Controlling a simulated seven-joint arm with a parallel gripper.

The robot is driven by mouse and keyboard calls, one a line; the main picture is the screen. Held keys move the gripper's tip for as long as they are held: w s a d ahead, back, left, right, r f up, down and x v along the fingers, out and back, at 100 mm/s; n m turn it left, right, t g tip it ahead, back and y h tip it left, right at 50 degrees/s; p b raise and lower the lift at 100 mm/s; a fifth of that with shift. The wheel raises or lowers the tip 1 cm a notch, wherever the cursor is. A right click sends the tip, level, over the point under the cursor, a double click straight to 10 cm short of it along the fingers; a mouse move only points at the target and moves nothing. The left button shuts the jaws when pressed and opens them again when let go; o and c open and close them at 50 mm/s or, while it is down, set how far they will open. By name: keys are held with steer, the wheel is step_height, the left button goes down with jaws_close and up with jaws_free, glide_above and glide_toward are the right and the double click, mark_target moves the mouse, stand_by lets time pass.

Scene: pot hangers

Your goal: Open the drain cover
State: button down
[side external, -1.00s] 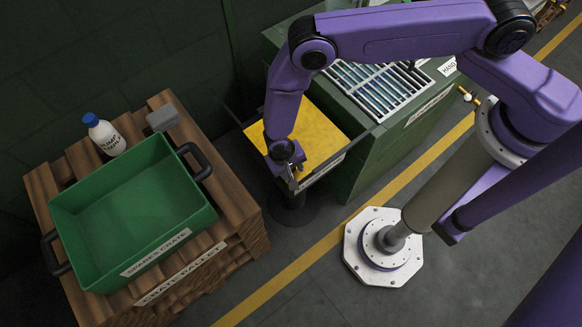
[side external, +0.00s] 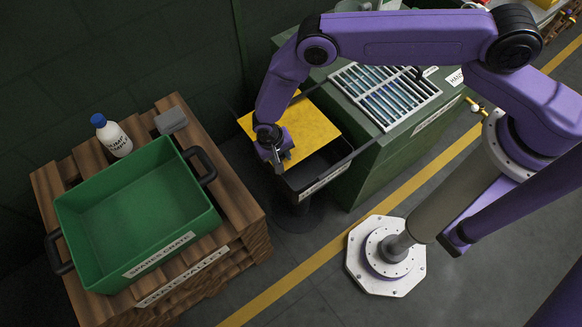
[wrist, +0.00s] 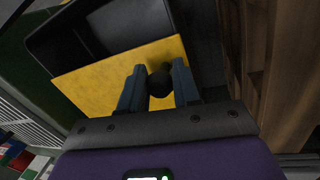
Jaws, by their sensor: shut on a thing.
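The drain cover is a flat yellow plate (side external: 305,128) over a dark open bin (side external: 312,182) fixed to the green bench's left end. It covers only part of the bin; the dark interior shows along its near-right edge. My gripper (side external: 276,158) is at the cover's near-left edge. In the wrist view, the plate (wrist: 95,84) has a round black knob (wrist: 160,83), and my gripper (wrist: 158,90) has its two fingers shut on either side of the knob. The bin's black interior (wrist: 100,27) shows beyond the plate. Whether the plate is tilted is hard to tell.
A green spares crate (side external: 135,215) stands on a wooden pallet (side external: 245,225) to the left, with a white blue-capped bottle (side external: 113,138) and a grey block (side external: 171,120) behind. A metal grate (side external: 385,92) tops the green bench (side external: 365,165). Floor between is clear.

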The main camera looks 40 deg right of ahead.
steer(key=w, duration=0.6)
steer(key=shift+w+a, duration=0.1)
steer(key=shift+w, duration=0.3)
steer(key=c, duration=1.1)
jaws_free()
steer(key=a+r, duration=0.1)
steer(key=r, duration=0.4)
steer(key=a+r, duration=0.1)
steer(key=r, duration=0.5)
steer(key=a+r, duration=0.1)
steer(key=r, duration=0.5)
steer(key=shift+w+a+r, duration=0.1)
steer(key=shift+w, duration=0.2)
